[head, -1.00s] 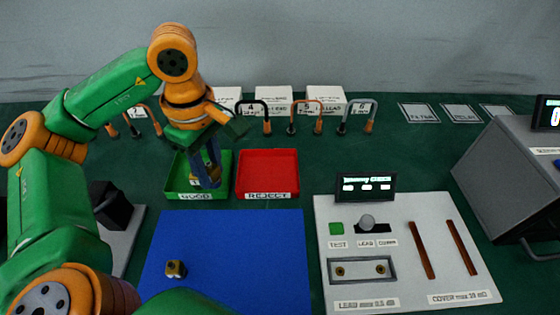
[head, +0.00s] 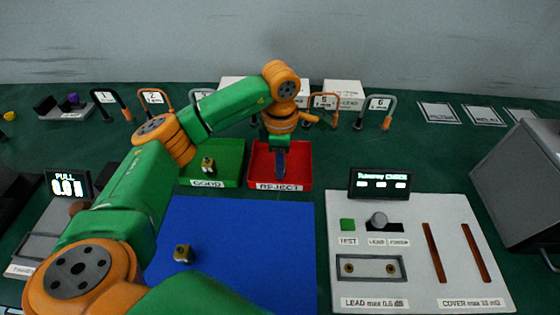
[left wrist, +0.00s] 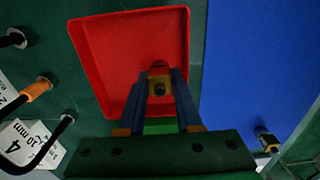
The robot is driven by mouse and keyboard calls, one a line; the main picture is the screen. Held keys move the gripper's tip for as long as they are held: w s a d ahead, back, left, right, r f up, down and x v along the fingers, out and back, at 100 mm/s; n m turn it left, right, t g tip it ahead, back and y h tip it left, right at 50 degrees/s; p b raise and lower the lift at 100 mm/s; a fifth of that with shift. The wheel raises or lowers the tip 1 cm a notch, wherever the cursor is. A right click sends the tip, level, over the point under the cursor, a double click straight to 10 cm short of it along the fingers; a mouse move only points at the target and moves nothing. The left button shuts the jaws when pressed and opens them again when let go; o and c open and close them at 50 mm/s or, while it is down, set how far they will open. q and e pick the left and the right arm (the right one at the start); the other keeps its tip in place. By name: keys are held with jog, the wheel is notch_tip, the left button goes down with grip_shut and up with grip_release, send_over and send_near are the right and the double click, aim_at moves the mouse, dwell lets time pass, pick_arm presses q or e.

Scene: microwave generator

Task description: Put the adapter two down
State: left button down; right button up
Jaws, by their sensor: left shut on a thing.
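My left gripper (head: 280,168) hangs over the red REJECT tray (head: 307,172), pointing down. In the left wrist view, its blue fingers (left wrist: 160,80) are shut on a small brass-and-dark adapter (left wrist: 159,88), with the red tray (left wrist: 100,45) behind it. In the head view the held adapter is hidden, and its height above the tray floor is hard to tell. Another adapter (head: 208,165) stands in the green GOOD tray (head: 230,158). A third adapter (head: 183,254) is on the blue mat (head: 250,250). I cannot read which is adapter two. My right gripper is not in view.
A test panel (head: 410,285) with a lever and slots lies at the right, a small display (head: 380,184) behind it. Numbered cable hoops, such as number 6 (head: 378,104), stand behind the trays. A grey box (head: 520,170) stands far right. Most of the mat is clear.

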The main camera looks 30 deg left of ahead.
pick_arm(q)
jog(key=shift+f, duration=0.45)
jog(key=shift+f, duration=0.1)
jog(key=shift+f+b, duration=0.15)
jog(key=shift+b, duration=0.15)
jog(key=c, duration=0.9)
grip_release()
jog(key=shift+o, duration=0.2)
